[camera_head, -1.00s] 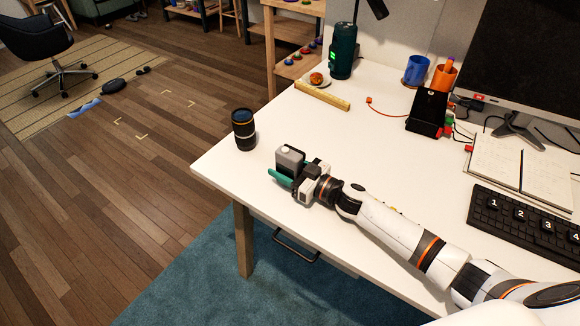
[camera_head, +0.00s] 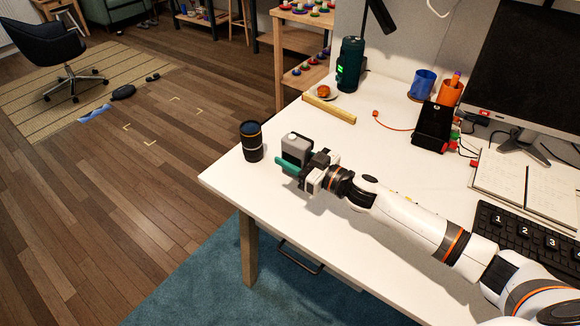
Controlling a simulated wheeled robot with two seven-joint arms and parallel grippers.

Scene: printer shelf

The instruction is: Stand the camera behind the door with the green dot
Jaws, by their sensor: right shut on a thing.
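A small grey and black camera (camera_head: 297,146) with a light round button on top is at the left part of the white desk (camera_head: 330,225). My right gripper (camera_head: 290,162) is shut on it, with a teal fingertip showing along its near side. Whether the camera touches the desk or hangs just above it is hard to tell. My left gripper is not in view. No door with a green dot shows in this view.
A black lens-like cylinder (camera_head: 251,141) stands upright close left of the camera, near the desk edge. A wooden ruler (camera_head: 329,109), a dark green bottle (camera_head: 349,64), cups and a black stand (camera_head: 432,126) are farther back. The desk front is bare.

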